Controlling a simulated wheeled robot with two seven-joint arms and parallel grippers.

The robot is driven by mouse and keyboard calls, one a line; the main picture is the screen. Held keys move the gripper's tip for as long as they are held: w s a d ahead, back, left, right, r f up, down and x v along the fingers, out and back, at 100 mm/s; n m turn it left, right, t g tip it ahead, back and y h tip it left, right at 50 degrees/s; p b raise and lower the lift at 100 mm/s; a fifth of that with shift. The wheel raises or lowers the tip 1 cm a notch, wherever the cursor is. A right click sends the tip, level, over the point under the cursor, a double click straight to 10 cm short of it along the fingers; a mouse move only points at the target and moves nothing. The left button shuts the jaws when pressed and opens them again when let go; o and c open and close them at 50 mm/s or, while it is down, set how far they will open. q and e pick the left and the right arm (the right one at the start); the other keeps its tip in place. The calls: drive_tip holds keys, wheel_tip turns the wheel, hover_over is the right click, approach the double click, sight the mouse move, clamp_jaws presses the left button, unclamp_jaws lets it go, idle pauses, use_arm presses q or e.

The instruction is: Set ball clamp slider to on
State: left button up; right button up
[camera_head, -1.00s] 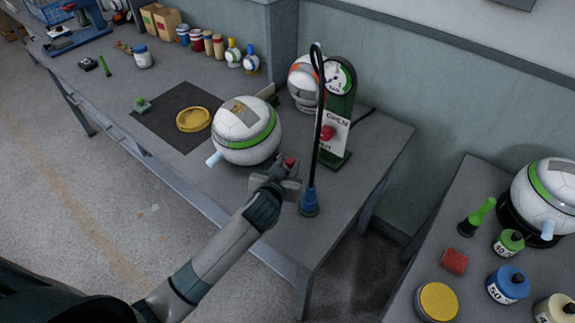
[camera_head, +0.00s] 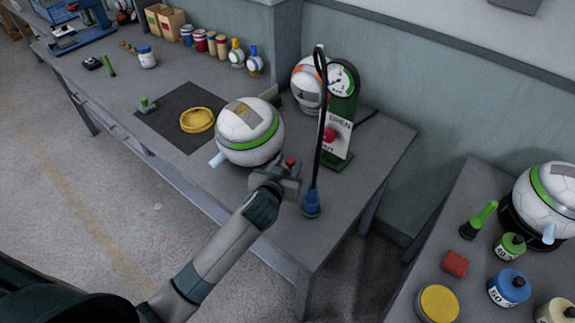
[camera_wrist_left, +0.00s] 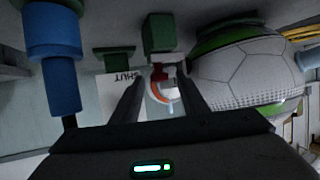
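A small red knob (camera_head: 290,162) stands just beyond my left gripper (camera_head: 288,178), to the right of a white ball with a green band (camera_head: 249,132). A green gauge stand (camera_head: 342,85) behind carries a white panel with a larger red knob (camera_head: 329,134). The panel lettering is partly hidden; the wrist view shows "SHUT" (camera_wrist_left: 119,84). My right gripper is out of view.
A blue-based pump or hose fitting (camera_head: 312,203) with a tall black line stands close right of my left gripper. It looms at the left in the wrist view (camera_wrist_left: 55,60). A yellow dish (camera_head: 197,121) lies on a dark mat. A second table (camera_head: 410,270) holds several bottles.

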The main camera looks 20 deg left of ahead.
use_arm(q)
drive_tip(key=shift+s, duration=0.1)
drive_tip(key=shift+s+r, duration=0.25)
drive_tip(key=shift+s, duration=0.45)
drive_tip(key=a+b+v, duration=0.1)
drive_tip(key=b+v, duration=0.2)
drive_tip(key=v, duration=1.2)
drive_tip(key=shift+s+d+r, duration=0.3)
drive_tip(key=shift+d, duration=0.15)
